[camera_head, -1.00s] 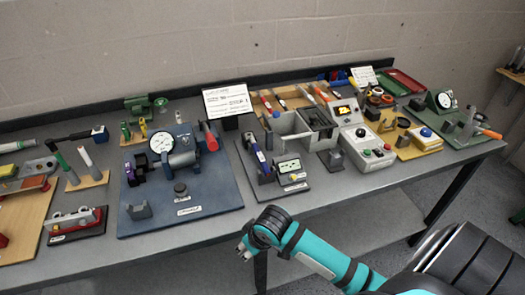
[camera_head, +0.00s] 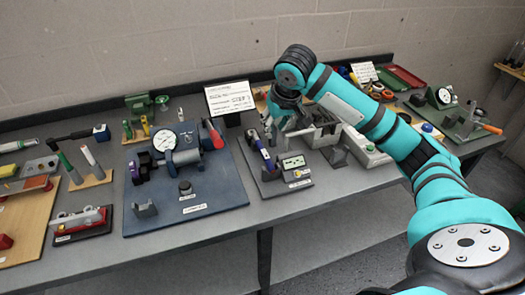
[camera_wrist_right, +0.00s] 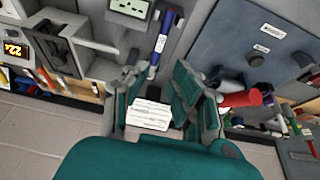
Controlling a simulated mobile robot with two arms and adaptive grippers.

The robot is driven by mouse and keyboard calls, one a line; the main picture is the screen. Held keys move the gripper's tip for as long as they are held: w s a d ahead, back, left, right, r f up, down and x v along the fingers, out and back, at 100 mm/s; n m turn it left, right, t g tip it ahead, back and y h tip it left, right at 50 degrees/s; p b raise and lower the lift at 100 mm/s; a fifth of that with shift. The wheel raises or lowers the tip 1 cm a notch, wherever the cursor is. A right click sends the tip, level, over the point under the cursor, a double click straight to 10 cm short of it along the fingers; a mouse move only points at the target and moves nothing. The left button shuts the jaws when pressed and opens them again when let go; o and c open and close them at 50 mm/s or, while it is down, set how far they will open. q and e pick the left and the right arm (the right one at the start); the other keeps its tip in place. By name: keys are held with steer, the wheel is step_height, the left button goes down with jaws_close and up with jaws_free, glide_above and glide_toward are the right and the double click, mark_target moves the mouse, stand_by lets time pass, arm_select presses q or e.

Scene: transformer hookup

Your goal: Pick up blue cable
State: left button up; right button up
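Whether a finger touches the piece I cannot tell. My left gripper is not in view.
A blue board with a gauge (camera_head: 225,190) is left of the blue piece. A grey bin (camera_head: 325,135), partly behind my arm, is right. A white card (camera_head: 229,97) stands behind. A red-ended handle (camera_wrist_right: 240,99) is close beside the fingers in the wrist view.

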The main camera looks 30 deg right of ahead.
steer(key=p, duration=0.3)
glide_above(266, 155)
steer(key=s, duration=0.2)
steer(key=f, duration=1)
steer(key=shift+a+f, duration=0.2)
steer(key=shift+f, duration=0.2)
steer(key=shift+w+f, duration=0.15)
steer(key=shift+f, duration=0.35)
steer(key=p+x, duration=0.1)
steer(key=x, duration=0.2)
steer(key=shift+w+f+p, duration=0.1)
steer(key=shift+f+p, duration=0.2)
steer(key=shift+p, duration=0.05)
steer(key=shift+w+f, duration=0.15)
steer(key=shift+f, duration=0.2)
steer(key=shift+c, duration=0.3)
jaws_close()
